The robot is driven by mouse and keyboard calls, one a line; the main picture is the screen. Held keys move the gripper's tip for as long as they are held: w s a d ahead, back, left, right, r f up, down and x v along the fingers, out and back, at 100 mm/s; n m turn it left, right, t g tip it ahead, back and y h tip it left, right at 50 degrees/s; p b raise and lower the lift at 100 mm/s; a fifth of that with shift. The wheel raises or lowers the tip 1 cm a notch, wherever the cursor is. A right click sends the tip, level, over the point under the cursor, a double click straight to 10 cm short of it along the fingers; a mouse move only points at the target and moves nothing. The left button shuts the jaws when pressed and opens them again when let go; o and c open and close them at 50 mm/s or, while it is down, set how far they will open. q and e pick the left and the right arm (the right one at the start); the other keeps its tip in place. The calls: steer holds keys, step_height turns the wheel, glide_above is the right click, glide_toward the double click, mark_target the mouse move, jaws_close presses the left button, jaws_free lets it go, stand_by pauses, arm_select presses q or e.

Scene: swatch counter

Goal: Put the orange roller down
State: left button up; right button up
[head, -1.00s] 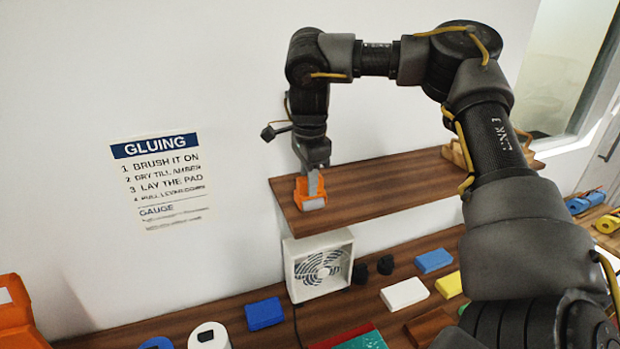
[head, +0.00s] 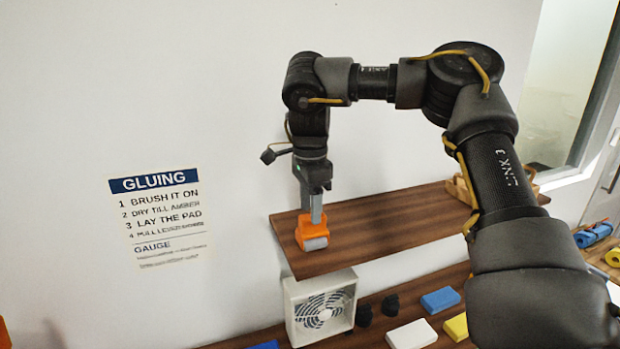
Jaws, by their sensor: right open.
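The orange roller (head: 309,236) rests on the left end of the wooden wall shelf (head: 380,220), with its grey cylinder facing the front. My right gripper (head: 311,212) points straight down just above and around the top of the roller. Its jaws are open, with the two fingers at either side of the roller's upper part. Whether a finger still touches the roller is too small to tell. My left gripper is not in the head view.
Below the shelf a white fan (head: 320,308) stands on the counter, beside small black pieces (head: 390,305). A blue block (head: 440,300), a white block (head: 411,335) and a yellow block (head: 457,327) lie to the right. A wooden holder (head: 462,187) sits at the shelf's right end. The shelf's middle is clear.

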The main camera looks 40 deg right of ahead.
step_height(320, 180, up, 10)
steer(key=shift+s+f, duration=0.2)
steer(key=shift+f, duration=0.05)
steer(key=shift+s+a+r, duration=0.1)
steer(key=shift+s+a, duration=0.05)
stand_by(0.4)
